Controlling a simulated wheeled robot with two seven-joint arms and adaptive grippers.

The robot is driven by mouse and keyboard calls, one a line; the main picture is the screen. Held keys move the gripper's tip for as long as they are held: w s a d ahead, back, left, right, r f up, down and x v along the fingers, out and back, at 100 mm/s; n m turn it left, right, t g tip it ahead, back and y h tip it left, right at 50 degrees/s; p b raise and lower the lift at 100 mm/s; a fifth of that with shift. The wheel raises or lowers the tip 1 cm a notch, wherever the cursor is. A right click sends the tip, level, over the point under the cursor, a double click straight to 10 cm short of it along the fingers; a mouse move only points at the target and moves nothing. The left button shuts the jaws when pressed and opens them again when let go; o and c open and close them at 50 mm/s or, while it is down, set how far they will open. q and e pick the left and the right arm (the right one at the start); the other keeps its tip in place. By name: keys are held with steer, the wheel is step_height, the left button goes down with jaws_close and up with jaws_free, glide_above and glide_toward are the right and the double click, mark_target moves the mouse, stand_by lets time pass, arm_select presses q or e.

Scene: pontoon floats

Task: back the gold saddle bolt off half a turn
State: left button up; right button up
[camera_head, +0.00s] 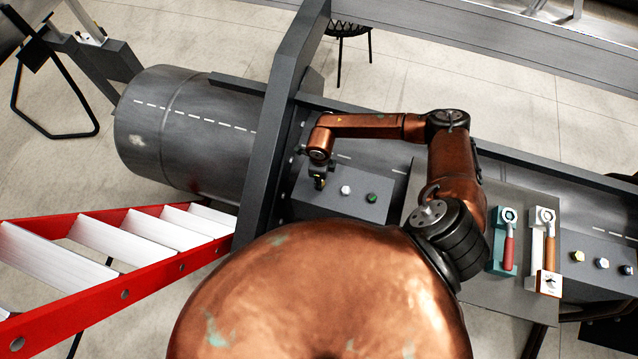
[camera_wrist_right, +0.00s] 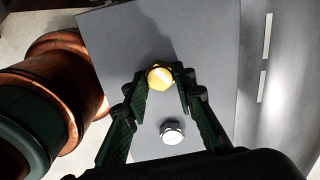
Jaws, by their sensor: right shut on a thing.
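The gold saddle bolt (camera_wrist_right: 160,77) has a hexagonal head and stands in a flat grey plate (camera_wrist_right: 110,45). My right gripper (camera_wrist_right: 165,72) has its dark green fingers on either side of the bolt head and is shut on it. In the head view my right gripper (camera_head: 319,180) points down at the left end of the plate, and it mostly hides the gold bolt there. A white bolt (camera_head: 345,190) stands just right of the gripper, and it also shows in the right wrist view (camera_wrist_right: 172,132). My left gripper is not in view.
A green bolt (camera_head: 371,197) stands right of the white one. A red-handled wrench (camera_head: 508,252) and an orange-handled wrench (camera_head: 549,250) lie on a grey panel. More bolts (camera_head: 602,263) stand at far right. A dark upright frame (camera_head: 268,150) and red ladder (camera_head: 150,279) are left.

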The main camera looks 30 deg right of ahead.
steer(key=shift+n, duration=0.8)
steer(key=shift+f+n+b, duration=0.1)
steer(key=shift+n+b, duration=0.45)
steer(key=shift+n, duration=0.15)
steer(key=n+b, duration=0.1)
steer(key=n, duration=0.2)
steer(key=shift+b, duration=0.3)
steer(key=o, duration=0.7)
steer(key=shift+n, duration=0.3)
steer(key=shift+c, duration=0.2)
steer(key=o, duration=0.3)
steer(key=shift+r, duration=0.3)
